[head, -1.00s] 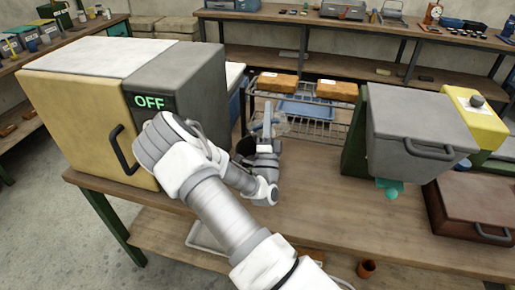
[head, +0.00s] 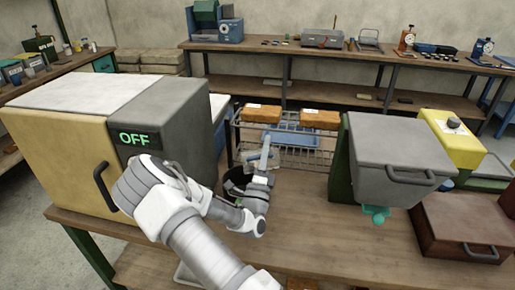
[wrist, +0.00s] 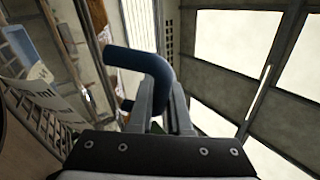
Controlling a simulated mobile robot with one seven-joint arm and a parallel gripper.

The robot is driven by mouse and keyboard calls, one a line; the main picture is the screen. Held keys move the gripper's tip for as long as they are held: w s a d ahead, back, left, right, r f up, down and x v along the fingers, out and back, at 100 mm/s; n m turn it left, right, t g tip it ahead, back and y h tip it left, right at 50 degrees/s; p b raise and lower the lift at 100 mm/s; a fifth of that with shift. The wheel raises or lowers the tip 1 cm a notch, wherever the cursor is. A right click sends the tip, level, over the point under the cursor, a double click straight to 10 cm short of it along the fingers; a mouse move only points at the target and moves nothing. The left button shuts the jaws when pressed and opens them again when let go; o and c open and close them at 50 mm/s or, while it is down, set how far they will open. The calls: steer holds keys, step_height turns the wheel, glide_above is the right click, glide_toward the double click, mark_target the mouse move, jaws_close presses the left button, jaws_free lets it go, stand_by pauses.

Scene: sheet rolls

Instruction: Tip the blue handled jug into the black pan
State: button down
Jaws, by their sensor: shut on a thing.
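My gripper (head: 262,180) is shut on the blue handle of the jug (wrist: 140,62). In the wrist view the handle's bent bar passes between the two fingers (wrist: 160,108). In the head view the jug (head: 265,153) shows as a pale blue upright part, with a faint clear body around it. The jug's contents and its exact tilt cannot be made out. The black pan (head: 237,178) is a dark round shape just left of my gripper, partly hidden by my arm. I cannot tell whether jug and pan touch.
A tan and grey machine (head: 133,138) reading OFF stands left of my arm. A wire rack (head: 310,155) with orange-brown blocks lies behind the gripper. A grey lidded box (head: 395,150) and brown case (head: 470,225) stand right. The bench centre (head: 315,215) is clear.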

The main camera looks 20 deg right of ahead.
mark_target(279, 159)
steer(key=d+m+g, duration=0.1)
steer(key=m, duration=0.1)
steer(key=d+f+m+g+h+b, duration=0.1)
steer(key=m, duration=0.1)
steer(key=d+m+g+h, duration=0.1)
steer(key=g, duration=0.1)
steer(key=shift+s+d+f+m+b, duration=0.25)
steer(key=shift+s+f+m+b, duration=0.1)
steer(key=shift+s+f+m, duration=0.05)
steer(key=f+m+g+y+p, duration=0.1)
steer(key=m+g+y, duration=0.1)
steer(key=m, duration=0.2)
steer(key=f+m+g+y+p, duration=0.1)
steer(key=m+g+y, duration=0.1)
steer(key=m, duration=0.2)
steer(key=d+f+m+g+y+p, duration=0.1)
steer(key=m+g+y, duration=0.1)
steer(key=m, duration=0.2)
steer(key=shift+s+d+f+g+p, duration=0.1)
steer(key=shift+f+g+p, duration=0.05)
steer(key=shift+g+p, duration=0.25)
steer(key=shift+a+y, duration=0.2)
steer(key=shift+y, duration=0.3)
steer(key=shift+f, duration=0.1)
